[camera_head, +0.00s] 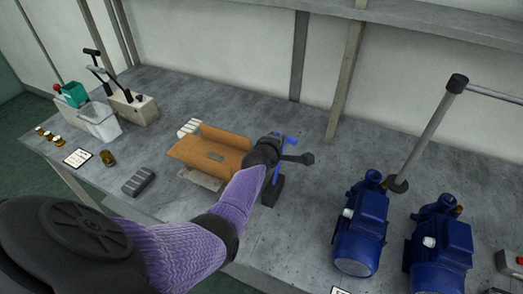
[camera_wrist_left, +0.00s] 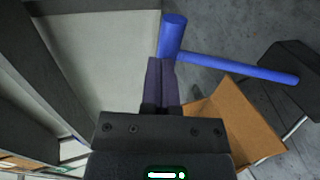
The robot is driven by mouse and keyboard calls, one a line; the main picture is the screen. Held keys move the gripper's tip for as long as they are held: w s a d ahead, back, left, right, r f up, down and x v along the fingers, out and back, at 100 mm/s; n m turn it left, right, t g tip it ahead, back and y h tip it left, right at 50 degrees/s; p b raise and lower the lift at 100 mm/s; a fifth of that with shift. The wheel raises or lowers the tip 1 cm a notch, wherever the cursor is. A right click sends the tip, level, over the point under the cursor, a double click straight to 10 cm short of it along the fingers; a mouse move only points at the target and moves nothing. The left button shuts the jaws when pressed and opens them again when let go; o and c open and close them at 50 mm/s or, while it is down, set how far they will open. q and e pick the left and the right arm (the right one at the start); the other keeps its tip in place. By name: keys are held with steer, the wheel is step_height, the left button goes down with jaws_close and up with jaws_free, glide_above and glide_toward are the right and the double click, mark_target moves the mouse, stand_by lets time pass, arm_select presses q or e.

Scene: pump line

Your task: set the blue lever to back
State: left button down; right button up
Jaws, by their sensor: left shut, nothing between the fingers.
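The blue lever (camera_wrist_left: 240,66) runs across the upper right of the left wrist view, with a thick blue end (camera_wrist_left: 173,36) and its other end at a black base (camera_wrist_left: 292,72). In the head view, blue parts of the lever (camera_head: 291,141) show just behind my left gripper (camera_head: 268,150), which hides much of it. In the wrist view the left fingers (camera_wrist_left: 161,68) are shut and empty, with their tips right beside the thick blue end. I cannot tell whether they touch it. My right gripper is in neither view.
An orange-brown open holder (camera_head: 215,150) stands left of the gripper. Two blue pumps (camera_head: 361,230) stand to the right, near a grey post (camera_head: 425,135). A grey bin (camera_head: 100,122) and a box with black levers (camera_head: 137,108) stand back left. The bench behind the lever is clear.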

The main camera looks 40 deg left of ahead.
arm_select(q)
steer(key=shift+w+f, duration=0.15)
steer(key=shift+w, duration=0.15)
steer(key=shift+a, duration=0.1)
steer(key=shift+w+r, duration=0.1)
steer(key=shift+r, duration=0.1)
